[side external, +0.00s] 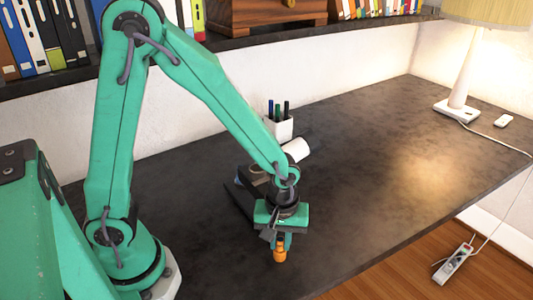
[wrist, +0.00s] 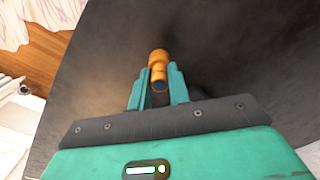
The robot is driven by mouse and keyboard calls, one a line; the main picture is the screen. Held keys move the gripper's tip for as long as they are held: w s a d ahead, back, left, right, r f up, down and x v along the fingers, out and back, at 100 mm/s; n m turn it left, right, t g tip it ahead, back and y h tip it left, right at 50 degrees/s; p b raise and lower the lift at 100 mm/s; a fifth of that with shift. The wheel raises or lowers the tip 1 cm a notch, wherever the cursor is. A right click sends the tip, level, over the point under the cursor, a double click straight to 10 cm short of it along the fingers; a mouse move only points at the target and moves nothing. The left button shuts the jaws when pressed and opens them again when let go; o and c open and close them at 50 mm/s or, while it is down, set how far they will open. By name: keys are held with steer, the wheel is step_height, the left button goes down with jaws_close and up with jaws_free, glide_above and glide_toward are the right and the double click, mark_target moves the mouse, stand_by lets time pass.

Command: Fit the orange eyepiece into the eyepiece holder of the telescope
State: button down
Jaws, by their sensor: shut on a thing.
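My gripper (side external: 281,241) is shut on the orange eyepiece (side external: 280,253). It holds the eyepiece hanging below the jaws, near the front edge of the dark table. In the wrist view the eyepiece (wrist: 159,60) sits between the teal fingertips (wrist: 160,74), with a dark bluish end facing the camera. The telescope seems to be the white tube (side external: 297,149) with dark parts behind my wrist. My arm hides much of it, and I cannot make out its eyepiece holder. The telescope is not recognisable in the wrist view.
A white pen cup (side external: 279,127) with pens stands behind the telescope. A lamp (side external: 460,80) and a small white object (side external: 503,121) are at the far right. The right half of the dark table (side external: 390,170) is clear. A power strip (side external: 453,264) lies on the floor.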

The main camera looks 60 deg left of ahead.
mark_target(281, 239)
steer(key=shift+r, duration=0.2)
steer(key=shift+r, duration=1.8)
steer(key=s+d+r, duration=0.7)
steer(key=s, duration=0.2)
steer(key=shift+d, duration=0.2)
steer(key=shift+r, duration=0.15)
